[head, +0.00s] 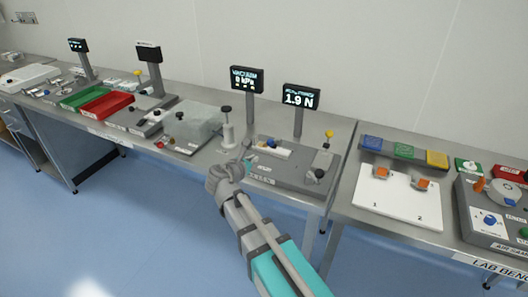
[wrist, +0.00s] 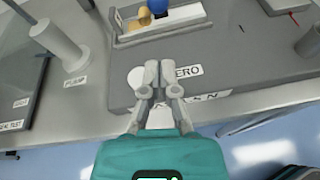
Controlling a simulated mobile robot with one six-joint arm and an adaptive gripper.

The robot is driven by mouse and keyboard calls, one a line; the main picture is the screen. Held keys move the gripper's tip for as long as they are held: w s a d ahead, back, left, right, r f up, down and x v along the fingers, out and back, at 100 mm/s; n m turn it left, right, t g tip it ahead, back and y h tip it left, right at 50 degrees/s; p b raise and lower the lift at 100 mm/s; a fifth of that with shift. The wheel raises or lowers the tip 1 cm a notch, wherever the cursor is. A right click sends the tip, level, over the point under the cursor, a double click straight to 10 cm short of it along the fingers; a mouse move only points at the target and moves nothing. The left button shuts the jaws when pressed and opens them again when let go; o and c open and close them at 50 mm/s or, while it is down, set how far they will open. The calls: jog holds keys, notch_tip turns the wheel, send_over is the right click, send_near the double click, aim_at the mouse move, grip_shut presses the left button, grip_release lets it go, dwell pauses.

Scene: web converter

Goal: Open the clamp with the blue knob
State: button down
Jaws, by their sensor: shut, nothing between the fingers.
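A blue knob (wrist: 161,7) shows at the top edge of the wrist view, cut off by the frame, beside a brass-coloured piece (wrist: 145,17) on a pale rail (wrist: 150,36). In the head view the blue knob (head: 271,143) is small, on the left part of the grey fixture (head: 305,172). The clamp's jaws are too small or cut off to make out. My gripper (wrist: 159,68) is shut and empty, over the fixture's front edge beside the ZERO label, apart from the knob. In the head view my gripper (head: 246,150) is left of the knob.
A yellow knob (head: 328,133) and a black knob (head: 319,173) stand on the fixture's right end. A white post labelled PUMP (wrist: 60,45) stands left of the fixture. Two displays (head: 301,97) rise behind. A white board (head: 392,200) lies on the bench to the right.

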aim_at(265, 159)
jog(key=shift+b+x, duration=1.5)
jog(key=shift+x, duration=3.4)
